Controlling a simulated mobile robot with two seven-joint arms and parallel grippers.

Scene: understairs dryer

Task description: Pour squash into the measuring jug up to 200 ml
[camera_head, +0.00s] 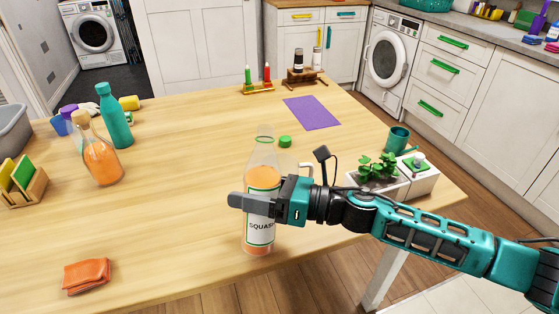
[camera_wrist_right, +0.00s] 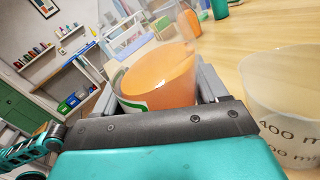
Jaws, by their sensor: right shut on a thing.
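My right gripper (camera_head: 262,203) is shut on the squash bottle (camera_head: 261,181), a clear bottle of orange liquid with a white label. The bottle is roughly upright with its neck uncapped; I cannot tell whether its base touches the table. It also shows between the jaws in the right wrist view (camera_wrist_right: 165,80). A clear measuring jug with a 400 ml mark (camera_wrist_right: 290,95) stands beside the gripper in that view and looks empty. In the head view the jug is mostly hidden behind bottle and gripper. A green cap (camera_head: 285,141) lies behind the bottle. My left gripper is not in view.
An orange glass bottle (camera_head: 101,158) and a teal bottle (camera_head: 115,118) stand at the left. An orange cloth (camera_head: 86,275) lies at the front left. A planter (camera_head: 378,178) and teal mug (camera_head: 398,138) are at the right. The table's centre left is clear.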

